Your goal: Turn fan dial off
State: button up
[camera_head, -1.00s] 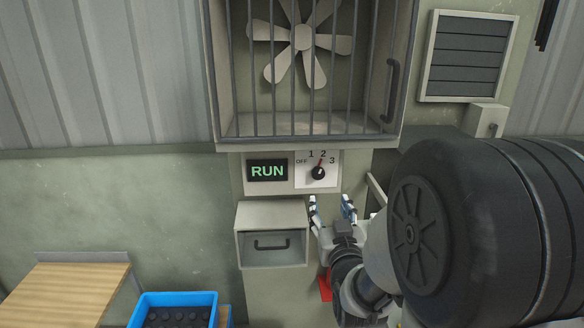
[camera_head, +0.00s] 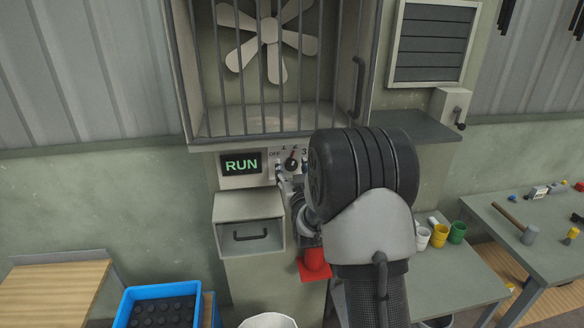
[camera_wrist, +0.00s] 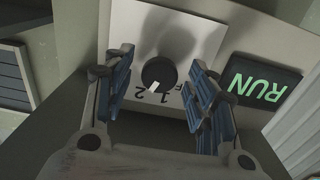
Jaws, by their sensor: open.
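The fan dial (camera_head: 291,164) is a round black knob with a light pointer, on a white plate under the fan cage. In the wrist view the dial (camera_wrist: 158,72) appears upside down, its pointer aimed between the 1 and 2 marks. The fan (camera_head: 268,30) sits behind bars. My gripper (camera_head: 291,172) is at the panel, its fingers open. The OFF label is partly hidden by a finger.
A lit RUN display (camera_head: 241,163) is left of the dial. The cage's bottom edge (camera_head: 250,138) overhangs just above. A grey table (camera_head: 470,270) with cups stands right, and a blue crate (camera_head: 127,308) lower left.

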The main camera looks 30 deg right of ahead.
jog(key=shift+w+d, duration=0.1)
jog(key=shift+w, duration=0.15)
jog(key=shift+c, duration=0.3)
jog(key=c, duration=1)
